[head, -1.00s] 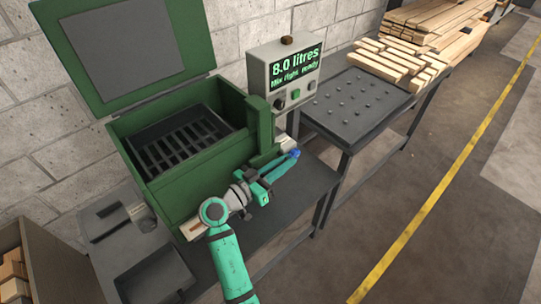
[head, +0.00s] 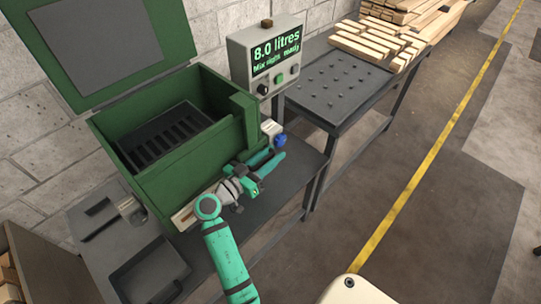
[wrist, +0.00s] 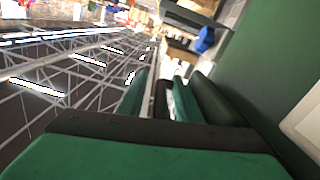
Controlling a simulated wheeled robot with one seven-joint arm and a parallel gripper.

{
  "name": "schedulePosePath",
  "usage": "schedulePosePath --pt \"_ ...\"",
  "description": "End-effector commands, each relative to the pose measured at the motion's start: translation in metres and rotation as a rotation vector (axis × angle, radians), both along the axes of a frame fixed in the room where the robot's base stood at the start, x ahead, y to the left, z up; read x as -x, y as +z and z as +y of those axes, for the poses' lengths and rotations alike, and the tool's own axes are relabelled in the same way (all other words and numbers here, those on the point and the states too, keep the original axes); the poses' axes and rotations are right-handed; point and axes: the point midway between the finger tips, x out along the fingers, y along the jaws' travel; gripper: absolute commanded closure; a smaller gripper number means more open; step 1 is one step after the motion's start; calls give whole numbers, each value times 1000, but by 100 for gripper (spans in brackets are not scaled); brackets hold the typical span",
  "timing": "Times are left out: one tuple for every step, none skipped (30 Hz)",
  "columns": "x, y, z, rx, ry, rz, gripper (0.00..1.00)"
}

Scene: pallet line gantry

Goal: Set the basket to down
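The dark slatted basket (head: 172,136) sits inside the open green tank (head: 185,168), below its rim. A blue knob (head: 280,140) is at the tank's right end, beside a pale plate (head: 270,128). My gripper (head: 270,161) is by the tank's lower front right corner, short of the knob. Its teal fingers look parted, with a gap between their tips. In the wrist view the fingers (wrist: 160,92) point past the green tank side, and the blue knob (wrist: 205,40) is beyond them to the upper right. I see nothing held; a dark bar shows between the fingers.
A control box (head: 262,55) reads "8.0 litres" and "Mix right, ready". The tank's lid (head: 95,35) stands open. A grey drip tray (head: 148,270) lies at front left. A studded table (head: 340,85) with timber (head: 380,40) stands to the right. The floor right is clear.

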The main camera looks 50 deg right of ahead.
Motion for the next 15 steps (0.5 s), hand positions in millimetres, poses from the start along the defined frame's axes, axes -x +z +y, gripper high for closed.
schedulePosePath --pt "-1 0 1 1 1 0 69" --pt "-1 0 2 1 2 0 69" --pt "-1 0 4 1 2 0 69" --pt "-1 0 5 1 2 0 69" --pt "-2 0 8 0 3 0 69" --pt "-2 0 12 1 4 0 69" --pt "-3 0 16 1 4 0 69" --pt "-3 0 21 0 5 0 69" --pt "-4 0 28 1 6 0 69" --pt "-4 0 33 0 5 -1 69" --pt "-5 0 39 0 5 0 69" --pt "-6 0 47 1 6 1 69" --pt "-6 0 53 1 5 1 69" --pt "-6 0 59 1 6 1 69" --pt "-7 0 66 0 5 1 69"
